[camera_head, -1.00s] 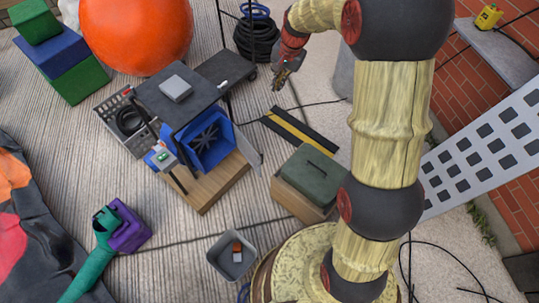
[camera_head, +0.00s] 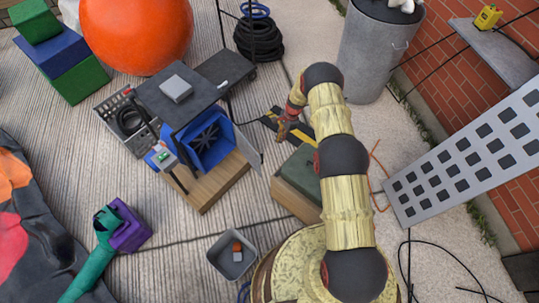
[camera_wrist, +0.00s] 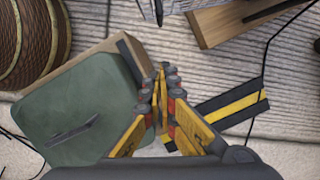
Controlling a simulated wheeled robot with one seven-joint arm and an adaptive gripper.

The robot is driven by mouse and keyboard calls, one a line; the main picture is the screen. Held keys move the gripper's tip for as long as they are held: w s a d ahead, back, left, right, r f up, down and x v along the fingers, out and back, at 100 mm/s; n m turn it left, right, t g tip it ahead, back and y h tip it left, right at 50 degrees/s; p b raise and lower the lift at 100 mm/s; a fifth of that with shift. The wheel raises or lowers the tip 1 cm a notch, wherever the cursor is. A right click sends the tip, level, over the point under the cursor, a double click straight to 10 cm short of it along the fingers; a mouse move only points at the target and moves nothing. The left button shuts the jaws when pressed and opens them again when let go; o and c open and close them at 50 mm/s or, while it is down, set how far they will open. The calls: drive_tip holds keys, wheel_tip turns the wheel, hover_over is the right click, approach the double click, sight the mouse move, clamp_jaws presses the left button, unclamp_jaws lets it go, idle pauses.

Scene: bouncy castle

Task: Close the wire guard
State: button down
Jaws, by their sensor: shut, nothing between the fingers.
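The blower is a blue box (camera_head: 212,150) with a dark fan inside, standing on a wooden base (camera_head: 215,190) left of centre in the head view. A thin grey panel (camera_head: 249,150), apparently the wire guard, stands swung out at the box's right side, leaving the fan opening uncovered. My gripper (camera_head: 283,134) is right of this panel and apart from it. In the wrist view my gripper (camera_wrist: 162,72) is shut and empty. A thin dark edge (camera_wrist: 157,10) at the top of that view may be the guard; most of it is out of frame.
A green-lidded box (camera_head: 298,171) stands below my gripper; its lid also fills the left of the wrist view (camera_wrist: 75,115). A black-and-yellow strip (camera_head: 272,124) lies on the ground. A grey bin (camera_head: 232,262) stands in front. A dark table top (camera_head: 178,97) covers the blower's back.

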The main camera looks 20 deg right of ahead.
drive_tip(key=s+a+f+b, duration=0.1)
drive_tip(key=a+f+b, duration=0.3)
drive_tip(key=f, duration=0.7)
drive_tip(key=shift+s+a, duration=0.2)
drive_tip(key=shift+a, duration=0.95)
drive_tip(key=shift+s+a, duration=0.1)
drive_tip(key=shift+a, duration=0.05)
